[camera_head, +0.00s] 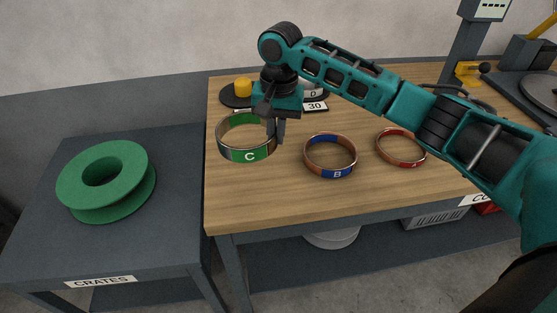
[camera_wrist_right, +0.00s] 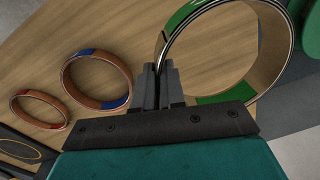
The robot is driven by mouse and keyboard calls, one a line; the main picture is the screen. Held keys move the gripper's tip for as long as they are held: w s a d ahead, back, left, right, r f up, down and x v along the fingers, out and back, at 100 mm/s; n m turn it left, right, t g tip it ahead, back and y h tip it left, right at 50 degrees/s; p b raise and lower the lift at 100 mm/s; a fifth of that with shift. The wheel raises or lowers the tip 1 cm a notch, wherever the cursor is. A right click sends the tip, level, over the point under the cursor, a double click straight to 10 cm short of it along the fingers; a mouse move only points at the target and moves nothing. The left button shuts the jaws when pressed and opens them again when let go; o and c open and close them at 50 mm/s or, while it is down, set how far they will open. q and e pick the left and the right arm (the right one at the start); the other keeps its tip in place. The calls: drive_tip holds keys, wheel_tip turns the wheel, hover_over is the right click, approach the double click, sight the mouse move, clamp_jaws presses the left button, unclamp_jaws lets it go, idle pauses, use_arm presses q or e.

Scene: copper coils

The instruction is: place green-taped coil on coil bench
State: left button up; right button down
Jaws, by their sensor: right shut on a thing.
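My right gripper (camera_head: 275,136) is shut on the coil's right side wall, pointing down. In the right wrist view the fingers (camera_wrist_right: 158,72) pinch the near wall of the green-taped coil (camera_wrist_right: 212,98). The coil looks roughly level; I cannot tell whether it touches the wood. My left gripper is not in view.
A blue-taped coil (camera_head: 331,172) marked B and a red-taped coil (camera_head: 401,163) lie to the right on the bench. Behind are dark discs with a yellow knob (camera_head: 243,87). A side table labelled CRATES (camera_head: 101,282) holds a green spool (camera_head: 102,179). Bare wood shows in front.

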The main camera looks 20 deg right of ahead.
sight(276, 170)
wheel_tip(276, 170, down, 8)
drive_tip(key=shift+w+r+b, duration=0.1)
drive_tip(key=shift+r+b, duration=0.05)
drive_tip(key=shift+b, duration=0.4)
drive_tip(key=shift+f, duration=0.25)
drive_tip(key=c, duration=1.2)
unclamp_jaws()
drive_tip(key=shift+c, duration=0.2)
drive_tip(key=r, duration=0.4)
drive_tip(key=r+p, duration=0.1)
drive_tip(key=r, duration=0.3)
drive_tip(key=r+p, duration=0.1)
drive_tip(key=r, duration=0.3)
drive_tip(key=shift+s+d, duration=0.2)
drive_tip(key=shift+d, duration=0.05)
